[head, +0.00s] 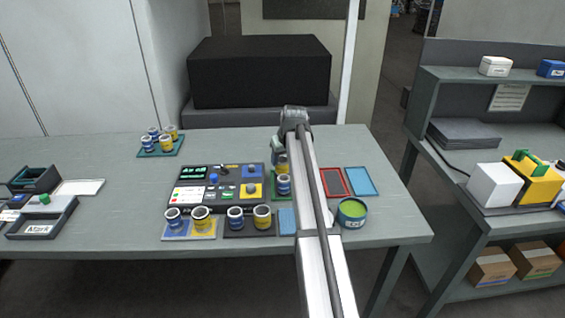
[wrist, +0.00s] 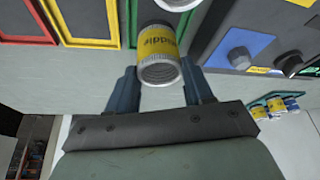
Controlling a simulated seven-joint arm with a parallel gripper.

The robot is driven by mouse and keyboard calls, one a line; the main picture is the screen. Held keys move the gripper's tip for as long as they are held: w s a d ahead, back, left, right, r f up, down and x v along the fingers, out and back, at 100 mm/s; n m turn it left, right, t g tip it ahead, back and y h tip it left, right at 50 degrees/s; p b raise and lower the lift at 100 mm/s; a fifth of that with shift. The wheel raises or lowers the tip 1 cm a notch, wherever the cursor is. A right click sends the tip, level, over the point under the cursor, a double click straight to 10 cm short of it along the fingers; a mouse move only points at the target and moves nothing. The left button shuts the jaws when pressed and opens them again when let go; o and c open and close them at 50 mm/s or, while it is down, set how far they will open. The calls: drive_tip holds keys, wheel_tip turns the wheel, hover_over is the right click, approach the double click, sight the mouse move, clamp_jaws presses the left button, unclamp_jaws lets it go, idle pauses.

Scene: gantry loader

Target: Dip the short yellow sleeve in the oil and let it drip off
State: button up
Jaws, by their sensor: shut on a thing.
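My gripper (wrist: 160,78) is shut on a yellow-banded metal sleeve (wrist: 159,44), held between the two fingers in the wrist view. Its band carries partly readable lettering. The oil pot (head: 352,212), a round dark tub with a green top and a label, stands at the table's front right, just right of my arm. The held sleeve is apart from the pot, on the far side of the arm.
A blue-banded sleeve (head: 283,184) stands on a green-edged mat left of my arm. More sleeves stand on a front-left tray (head: 178,236), a dark tray (head: 248,232) and a back green tray (head: 148,153). A control panel (head: 188,184), red mat (head: 336,183) and blue mat (head: 362,181) lie nearby.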

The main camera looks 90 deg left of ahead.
wheel_tip(320, 180, up, 7)
drive_tip(key=w+d+r+m, duration=0.1)
drive_tip(key=w+d+r, duration=0.15)
drive_tip(key=w, duration=0.65)
drive_tip(key=w+d+m+t, duration=0.1)
drive_tip(key=w+d+m, duration=0.1)
drive_tip(key=w+d, duration=0.3)
drive_tip(key=w+d+f+m+t, duration=0.1)
drive_tip(key=w+d+m, duration=0.2)
drive_tip(key=d, duration=1.1)
drive_tip(key=w, duration=0.2)
drive_tip(key=shift+w+f, duration=0.3)
drive_tip(key=shift+f, duration=4.2)
drive_tip(key=shift+r, duration=2.7)
